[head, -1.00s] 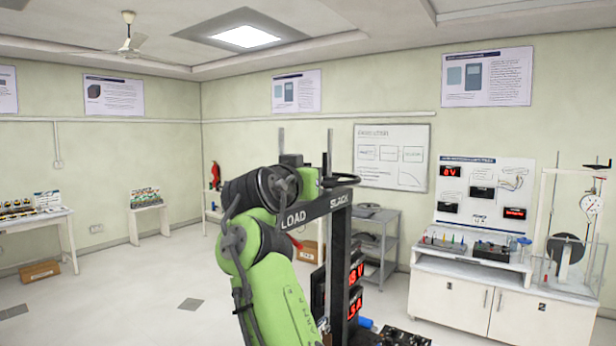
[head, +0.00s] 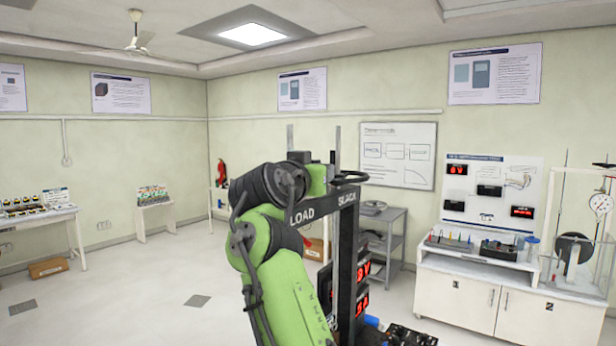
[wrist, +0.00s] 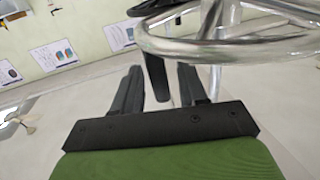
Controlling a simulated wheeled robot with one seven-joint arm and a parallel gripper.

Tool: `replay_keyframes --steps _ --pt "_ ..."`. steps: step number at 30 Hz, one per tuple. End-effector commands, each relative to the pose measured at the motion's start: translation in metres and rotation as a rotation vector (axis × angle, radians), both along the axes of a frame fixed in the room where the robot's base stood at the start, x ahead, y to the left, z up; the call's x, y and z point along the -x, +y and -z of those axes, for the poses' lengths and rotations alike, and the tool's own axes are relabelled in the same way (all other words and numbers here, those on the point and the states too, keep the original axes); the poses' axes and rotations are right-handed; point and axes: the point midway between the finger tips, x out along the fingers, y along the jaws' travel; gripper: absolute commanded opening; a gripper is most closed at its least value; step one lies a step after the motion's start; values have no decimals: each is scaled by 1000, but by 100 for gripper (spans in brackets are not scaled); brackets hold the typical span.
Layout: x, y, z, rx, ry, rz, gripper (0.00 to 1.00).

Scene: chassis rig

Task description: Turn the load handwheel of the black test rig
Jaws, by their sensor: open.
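The black test rig (head: 345,245) stands upright in the head view, partly behind my green arm, with LOAD and SLACK lettered on its top bar. The LOAD end is partly covered by my arm, and no wheel shows clearly there. In the wrist view a shiny metal wheel rim (wrist: 235,48) crosses the upper right, with a black handle (wrist: 154,80) hanging from it. My gripper (wrist: 160,70) is open, and the handle appears between its two fingers; contact is unclear.
Red number displays (head: 363,285) sit low on the rig. A grey shelf trolley (head: 385,240) stands behind it. A white bench (head: 480,285) with instruments is on the right. Open floor lies to the left.

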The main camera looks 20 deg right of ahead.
Motion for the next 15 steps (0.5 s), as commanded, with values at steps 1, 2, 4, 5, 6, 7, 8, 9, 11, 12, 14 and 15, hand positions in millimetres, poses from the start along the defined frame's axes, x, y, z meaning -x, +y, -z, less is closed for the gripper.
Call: replay_keyframes --steps 1,2,4,5,6,7,8,9,11,12,14,15 --pt "6 5 3 0 -3 -2 42" --pt "10 8 4 0 -3 -4 42" --pt "24 19 7 -2 -4 -5 42" --pt "31 24 7 -1 -4 -7 42" --pt "40 31 8 -1 -5 -6 42" --pt "47 36 9 -1 -4 -7 42" --pt "54 42 8 1 -3 -7 42" --pt "64 48 9 -1 -3 -7 42" --pt "77 58 8 1 -3 -6 42" --pt "86 64 8 0 -3 -7 42" --pt "98 73 7 0 -2 -5 42" --pt "105 77 6 0 -2 -5 42"
